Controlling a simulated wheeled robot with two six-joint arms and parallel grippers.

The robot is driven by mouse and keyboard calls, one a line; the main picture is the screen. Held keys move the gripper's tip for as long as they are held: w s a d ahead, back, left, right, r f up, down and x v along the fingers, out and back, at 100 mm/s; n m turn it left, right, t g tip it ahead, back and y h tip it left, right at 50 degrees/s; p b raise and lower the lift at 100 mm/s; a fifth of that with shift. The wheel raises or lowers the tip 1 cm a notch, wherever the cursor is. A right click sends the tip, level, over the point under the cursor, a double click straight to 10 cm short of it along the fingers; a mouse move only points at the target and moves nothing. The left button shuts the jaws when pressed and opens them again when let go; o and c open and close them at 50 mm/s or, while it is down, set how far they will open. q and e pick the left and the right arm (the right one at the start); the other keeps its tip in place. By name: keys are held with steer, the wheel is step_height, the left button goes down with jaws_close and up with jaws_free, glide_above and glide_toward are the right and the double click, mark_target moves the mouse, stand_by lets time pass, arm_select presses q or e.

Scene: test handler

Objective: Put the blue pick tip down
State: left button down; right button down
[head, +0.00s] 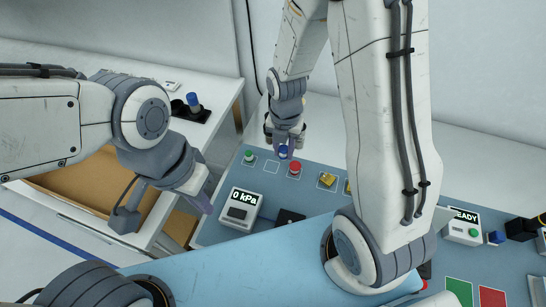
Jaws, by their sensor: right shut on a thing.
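The blue pick tip (283,152) is between the fingers of my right gripper (284,144), which is shut on it. It hangs over the far left part of the blue-grey bench top, between a green-topped piece (249,156) and a red-topped piece (295,167). An empty outlined square (272,167) shows just below and left of it. I cannot tell whether the tip touches the bench. My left gripper (164,212) is open and empty, with its fingers wide apart, left of the gauge box.
A gauge box (241,206) reading 0 kPa stands near the bench's left edge. Yellow pieces (327,180) lie right of the red one. A READY box (462,231) stands at right. A white table (60,60) at left bears a black holder with a blue cylinder (193,101).

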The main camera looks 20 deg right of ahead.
mark_target(272, 167)
steer(key=a, duration=0.1)
steer(key=w+a+f, duration=0.1)
steer(key=a+f, duration=0.1)
steer(key=shift+w, duration=0.3)
steer(key=shift+f+p, duration=0.55)
steer(key=shift+f, duration=1.45)
steer(key=shift+f, duration=0.2)
steer(key=c, duration=0.6)
jaws_free()
steer(key=shift+r, duration=0.1)
